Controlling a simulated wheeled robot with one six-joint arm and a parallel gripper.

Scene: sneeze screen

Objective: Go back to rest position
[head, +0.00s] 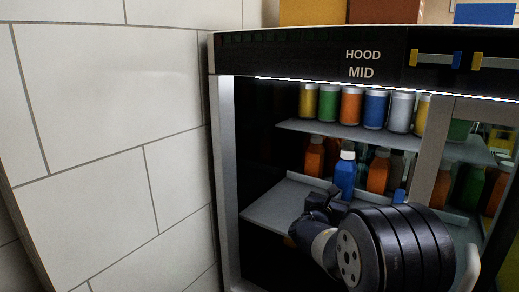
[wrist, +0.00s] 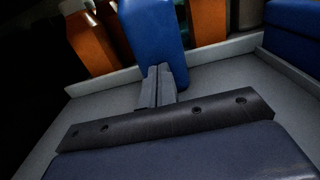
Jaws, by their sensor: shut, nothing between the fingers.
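My gripper (wrist: 158,86) shows in the wrist view with its two grey fingers together and nothing between them. The fingers point at a blue bottle (wrist: 153,42) that stands on the lower shelf (wrist: 215,70); whether they touch it I cannot tell. In the head view my arm reaches into the cabinet from the lower right, and the fingers are hidden behind the wrist. The blue bottle with a white cap (head: 345,174) stands upright just beyond my arm.
Orange bottles (head: 378,171) stand beside the blue one. An upper shelf (head: 300,126) carries several cans (head: 351,106). The dark hood (head: 300,52) is above, a grey frame post (head: 432,150) and handle (head: 468,270) are at right. A white tiled wall (head: 110,110) is at left.

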